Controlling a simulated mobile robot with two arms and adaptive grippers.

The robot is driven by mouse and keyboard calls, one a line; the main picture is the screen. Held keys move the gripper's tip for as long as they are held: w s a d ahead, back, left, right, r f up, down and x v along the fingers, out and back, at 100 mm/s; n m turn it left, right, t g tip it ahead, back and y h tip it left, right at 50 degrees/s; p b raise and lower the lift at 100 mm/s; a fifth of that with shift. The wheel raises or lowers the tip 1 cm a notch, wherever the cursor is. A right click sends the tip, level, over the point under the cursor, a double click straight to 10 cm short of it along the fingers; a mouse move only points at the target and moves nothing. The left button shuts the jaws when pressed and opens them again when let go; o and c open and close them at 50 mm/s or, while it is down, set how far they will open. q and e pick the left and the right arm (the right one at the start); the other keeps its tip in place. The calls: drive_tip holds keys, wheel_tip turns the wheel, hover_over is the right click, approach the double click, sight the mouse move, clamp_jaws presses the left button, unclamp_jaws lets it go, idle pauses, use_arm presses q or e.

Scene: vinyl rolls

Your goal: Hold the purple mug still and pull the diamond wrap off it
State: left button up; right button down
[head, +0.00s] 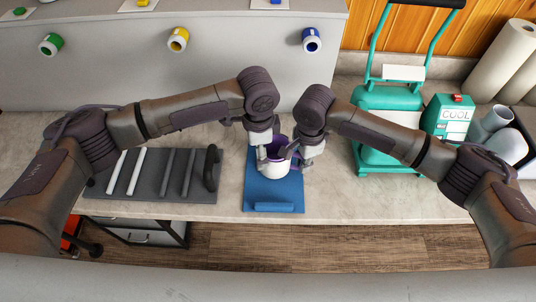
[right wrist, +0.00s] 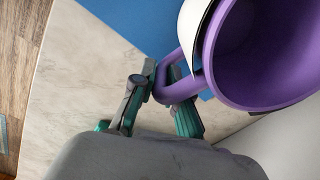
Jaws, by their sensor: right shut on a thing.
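The purple mug (head: 279,142) stands upright on the blue mat (head: 257,187). A white wrap (head: 275,171) goes around the outside of the mug; no diamond pattern can be made out. In the right wrist view, the mug (right wrist: 262,60) shows its purple inside and handle, and the wrap (right wrist: 193,35) shows as a white band around its wall. My right gripper (head: 294,157) is shut on the mug's handle, with its fingers (right wrist: 163,82) on both sides of it. My left gripper (head: 262,156) is at the mug's left side; its finger gap and any contact are unclear.
A dark tray (head: 145,185) with several rods lies on the left. A teal heat press (head: 390,105) and a teal box marked COOL (head: 447,117) stand on the right.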

use_arm(q)
drive_tip(key=shift+d, duration=0.2)
drive_tip(key=shift+c, duration=0.3)
use_arm(e)
drive_tip(key=shift+s+f, duration=0.3)
